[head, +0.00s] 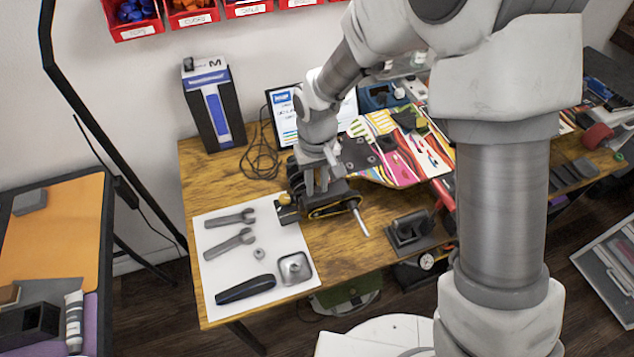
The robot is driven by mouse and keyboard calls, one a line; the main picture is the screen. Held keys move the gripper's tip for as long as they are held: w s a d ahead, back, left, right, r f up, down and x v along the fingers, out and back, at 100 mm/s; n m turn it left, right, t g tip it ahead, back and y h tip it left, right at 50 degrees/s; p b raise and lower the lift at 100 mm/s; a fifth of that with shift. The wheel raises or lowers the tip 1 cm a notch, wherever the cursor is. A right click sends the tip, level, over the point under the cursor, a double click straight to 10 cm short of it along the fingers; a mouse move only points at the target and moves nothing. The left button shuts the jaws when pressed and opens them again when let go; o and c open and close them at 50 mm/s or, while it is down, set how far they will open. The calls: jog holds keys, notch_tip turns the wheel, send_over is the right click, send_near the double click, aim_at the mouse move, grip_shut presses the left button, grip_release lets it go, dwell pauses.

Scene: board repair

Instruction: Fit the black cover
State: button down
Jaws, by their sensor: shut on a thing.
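My gripper (318,188) points down over a dark drive assembly (335,209) with a yellowish belt loop, near the left end of the colourful board (395,150). It is shut on a dark piece, which looks like the black cover (337,191). The cover sits at or just above the assembly; I cannot tell whether they touch. The fingers and the assembly's dark parts hide much of its outline. A pale rod (360,221) sticks out from the assembly at the front.
A white mat (222,268) at left holds two wrenches (230,237), a small nut, a dark-handled tool (246,289) and a grey square part (295,268). A black stand (410,231) is near the front edge. A screen (283,117) and cable are behind. Bare wood shows between mat and stand.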

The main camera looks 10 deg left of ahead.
jog(key=shift+f, duration=0.1)
dwell(0.4)
jog(key=shift+f+b, duration=0.8)
dwell(0.9)
jog(key=shift+f+b, duration=0.4)
jog(key=shift+b, duration=0.1)
jog(key=shift+f, duration=0.15)
dwell(1.0)
dwell(0.3)
jog(key=c, duration=0.6)
grip_release()
jog(key=shift+c, duration=0.2)
jog(key=shift+c, duration=0.2)
jog(key=shift+c, duration=0.8)
